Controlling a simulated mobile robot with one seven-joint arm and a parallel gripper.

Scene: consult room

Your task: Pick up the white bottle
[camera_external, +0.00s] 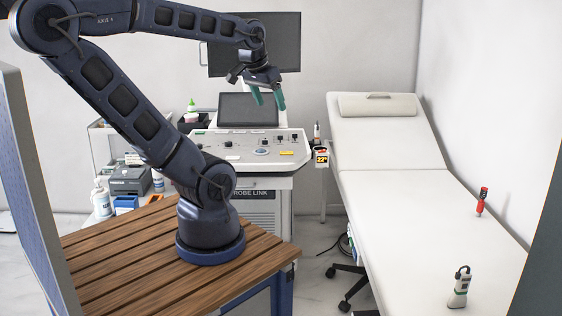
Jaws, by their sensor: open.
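My gripper (268,96) is open and empty, with its green fingers pointing down in front of the ultrasound console. Several things could be the white bottle. A white bottle (101,198) stands at the left beside the wooden table. A smaller white bottle (158,181) with a blue label stands to its right. A white bottle with a green top (192,107) is by the black tray behind the console.
The console (215,146) with its screens stands behind my base. The white exam bed (400,207) fills the right, mostly bare, with a red device (482,201) and a pillow (377,105). A grey printer (131,179) is at the left.

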